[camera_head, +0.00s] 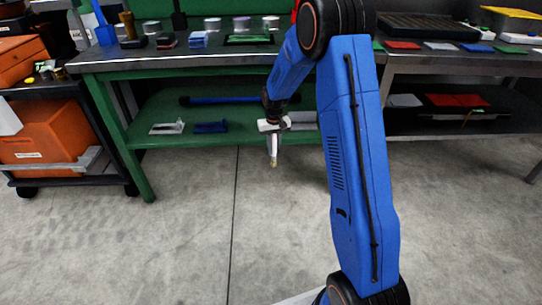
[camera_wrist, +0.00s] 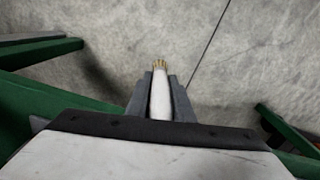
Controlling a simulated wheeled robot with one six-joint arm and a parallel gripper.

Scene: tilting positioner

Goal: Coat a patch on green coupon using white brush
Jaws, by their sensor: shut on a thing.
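My gripper (camera_head: 273,138) is shut on a white brush (camera_wrist: 160,98), its fingers on both sides of the handle. The tan bristles stick out past the fingertips in the wrist view. In the head view the brush points down, in front of the green bench and over open floor, touching nothing. A flat green piece (camera_head: 249,39) lies in a dark frame on the bench top, behind my arm's reach. Another flat green piece (camera_head: 519,38) lies at the far right on the other bench. I cannot tell which is the green coupon.
Small jars (camera_head: 212,24) and blocks stand along the green bench (camera_head: 130,62). A blue-handled tool (camera_head: 225,100) lies on its lower shelf. Red (camera_head: 402,45) and blue (camera_head: 477,48) flat pieces lie on the right bench. An orange box (camera_head: 45,135) stands left. The floor in front is clear.

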